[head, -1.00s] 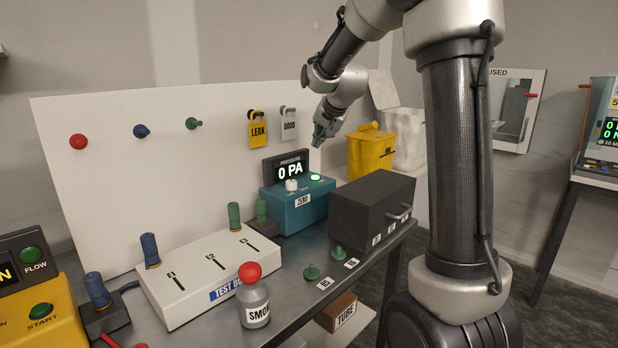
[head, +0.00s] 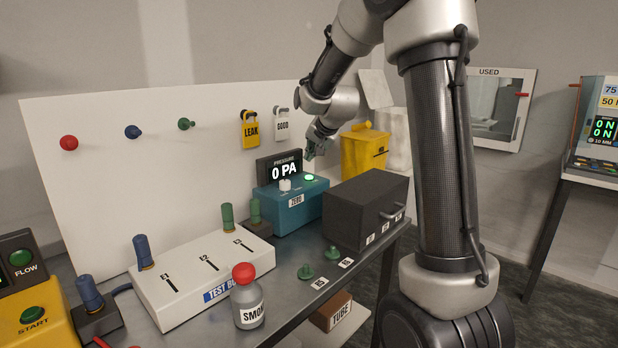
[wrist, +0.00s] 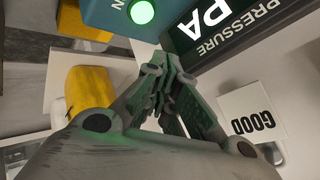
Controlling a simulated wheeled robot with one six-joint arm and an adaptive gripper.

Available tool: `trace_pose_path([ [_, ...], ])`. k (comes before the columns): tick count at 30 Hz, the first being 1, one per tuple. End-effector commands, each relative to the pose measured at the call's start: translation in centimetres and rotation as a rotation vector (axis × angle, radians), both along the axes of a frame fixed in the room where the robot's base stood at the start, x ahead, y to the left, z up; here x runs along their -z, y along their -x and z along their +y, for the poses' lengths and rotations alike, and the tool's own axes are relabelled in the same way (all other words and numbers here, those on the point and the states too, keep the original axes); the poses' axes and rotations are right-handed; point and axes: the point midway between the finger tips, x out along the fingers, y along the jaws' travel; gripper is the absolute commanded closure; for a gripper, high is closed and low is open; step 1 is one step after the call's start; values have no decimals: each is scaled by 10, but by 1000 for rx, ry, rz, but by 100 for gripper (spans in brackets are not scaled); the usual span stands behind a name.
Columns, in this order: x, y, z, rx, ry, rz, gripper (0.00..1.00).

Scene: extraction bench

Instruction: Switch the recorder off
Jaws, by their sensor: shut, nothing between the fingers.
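No thing in view is labelled recorder. A teal box (head: 290,212) with a ZERO label stands at the back of the bench, with a white knob (head: 285,185) and a lit green button (head: 309,177) on top. Its dark display (head: 281,168) reads 0 PA under PRESSURE. My gripper (head: 311,154) is shut and empty, a little above the green button. In the wrist view the gripper (wrist: 168,80) points toward the teal box, and the lit button (wrist: 142,12) shows at the top, left of the fingertips, beside partly cut-off lettering.
A dark box (head: 365,208) with a handle stands right of the teal box. The white panel (head: 90,200) behind carries LEAK (head: 250,130) and GOOD (head: 282,125) tags. A yellow bin (head: 364,150) stands behind. A red-topped smoke bottle (head: 247,300) stands in front.

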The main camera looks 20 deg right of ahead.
Motion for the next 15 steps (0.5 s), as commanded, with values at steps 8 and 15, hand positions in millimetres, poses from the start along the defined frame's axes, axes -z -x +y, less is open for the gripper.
trace_pose_path([
  [8, 29, 0, 0, -1, -1, 1, 100],
  [15, 35, 0, 0, 1, 1, -1, 100],
])
